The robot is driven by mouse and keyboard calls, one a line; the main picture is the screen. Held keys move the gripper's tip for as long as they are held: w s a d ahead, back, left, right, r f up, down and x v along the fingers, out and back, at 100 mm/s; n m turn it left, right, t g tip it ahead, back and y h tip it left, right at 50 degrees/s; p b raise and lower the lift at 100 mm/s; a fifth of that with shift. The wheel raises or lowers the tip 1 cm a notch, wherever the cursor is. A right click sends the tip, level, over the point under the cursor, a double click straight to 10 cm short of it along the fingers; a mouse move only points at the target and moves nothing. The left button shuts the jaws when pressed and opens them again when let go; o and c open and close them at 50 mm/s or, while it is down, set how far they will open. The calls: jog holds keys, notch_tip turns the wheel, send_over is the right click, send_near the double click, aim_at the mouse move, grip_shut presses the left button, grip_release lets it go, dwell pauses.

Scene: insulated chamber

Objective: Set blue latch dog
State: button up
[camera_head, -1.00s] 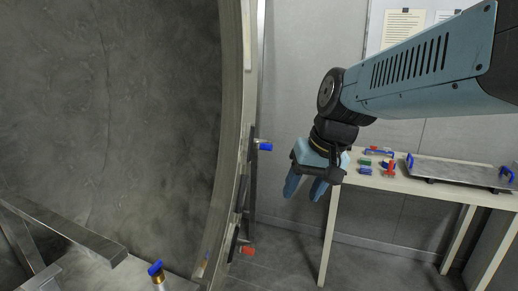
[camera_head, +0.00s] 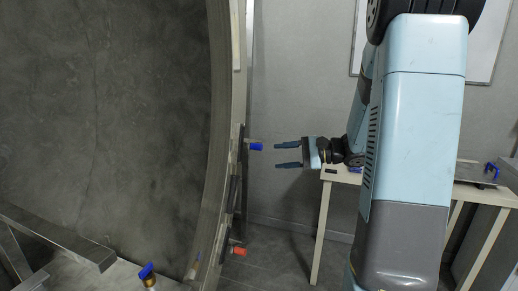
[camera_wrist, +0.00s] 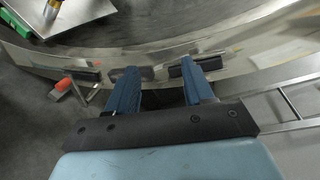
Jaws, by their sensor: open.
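The blue latch dog (camera_head: 256,146) sits on the right edge of the large round chamber rim, its blue handle sticking out to the right. My gripper (camera_head: 276,155) is open and empty, its two fingers level and pointing left at the latch dog. In the head view the fingertips are a short gap to the right of the blue handle, with the upper finger about level with it. The wrist view shows the open fingers (camera_wrist: 159,68) in front of the curved metal rim (camera_wrist: 240,42). I cannot make out the blue latch dog there.
A red-handled latch (camera_head: 239,251) sits lower on the rim and shows in the wrist view (camera_wrist: 63,86). A blue-topped brass piece (camera_head: 146,270) stands at lower left. A table (camera_head: 328,176) stands behind my arm, which hides much of it. Floor between rim and table is clear.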

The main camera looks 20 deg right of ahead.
aim_at(259, 148)
jog(key=w+d+f+m+t, duration=0.2)
jog(key=w+d+m+t, duration=0.15)
jog(key=d, duration=0.25)
jog(key=shift+n, duration=0.35)
jog(key=x, duration=1.3)
jog(key=shift+w+a+r, duration=0.15)
jog(key=shift+w, duration=0.3)
jog(key=shift+c, duration=0.3)
grip_shut()
